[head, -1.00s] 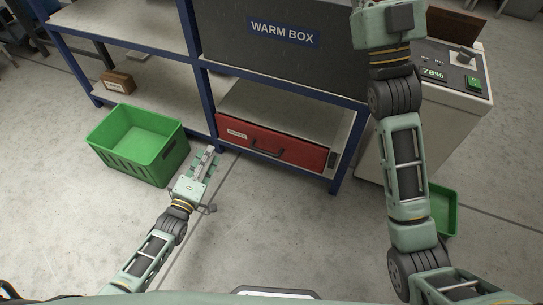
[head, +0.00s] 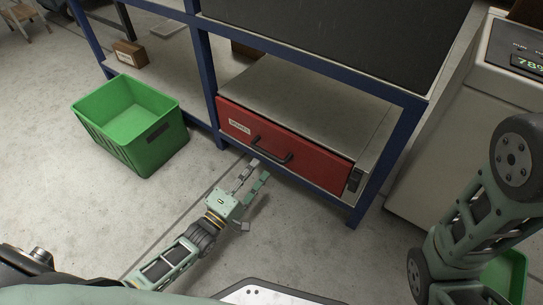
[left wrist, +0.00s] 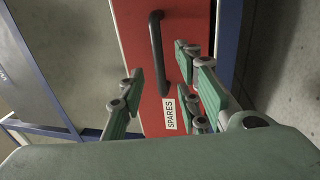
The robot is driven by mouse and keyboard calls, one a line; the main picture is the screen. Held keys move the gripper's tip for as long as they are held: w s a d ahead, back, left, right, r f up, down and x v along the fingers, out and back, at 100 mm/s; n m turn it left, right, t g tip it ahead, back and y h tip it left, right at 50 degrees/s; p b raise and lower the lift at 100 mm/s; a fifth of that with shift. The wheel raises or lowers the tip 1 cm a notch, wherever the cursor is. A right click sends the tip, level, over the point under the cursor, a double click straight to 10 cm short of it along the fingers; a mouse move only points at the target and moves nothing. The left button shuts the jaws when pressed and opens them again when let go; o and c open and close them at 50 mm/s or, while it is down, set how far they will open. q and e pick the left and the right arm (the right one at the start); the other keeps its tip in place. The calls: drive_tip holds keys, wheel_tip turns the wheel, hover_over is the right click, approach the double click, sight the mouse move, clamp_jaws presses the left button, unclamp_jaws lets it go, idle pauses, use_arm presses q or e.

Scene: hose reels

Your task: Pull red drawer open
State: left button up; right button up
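The red drawer (head: 325,168) sits low in the blue-framed shelf, shut, with a black bar handle (head: 270,153) on its front. In the left wrist view the red drawer front (left wrist: 131,28) shows its dark handle (left wrist: 156,48) and a white "SPARES" label (left wrist: 170,114). My left gripper (head: 259,171) is open and empty, just in front of the drawer and near the handle. In the left wrist view its fingers (left wrist: 159,61) stand apart, with the handle appearing between them; contact cannot be told. My right gripper is out of view; only its arm shows.
A green crate (head: 130,120) stands on the floor at the left of the drawer. A small brown box (head: 130,53) sits on the lower shelf. A pale cabinet (head: 430,150) stands at the right.

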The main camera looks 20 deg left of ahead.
sight(267, 154)
use_arm(q)
drive_tip(key=shift+b+x, duration=1.5)
drive_tip(key=shift+x, duration=1.95)
drive_tip(key=shift+r, duration=0.1)
drive_tip(key=shift+c, duration=0.5)
clamp_jaws()
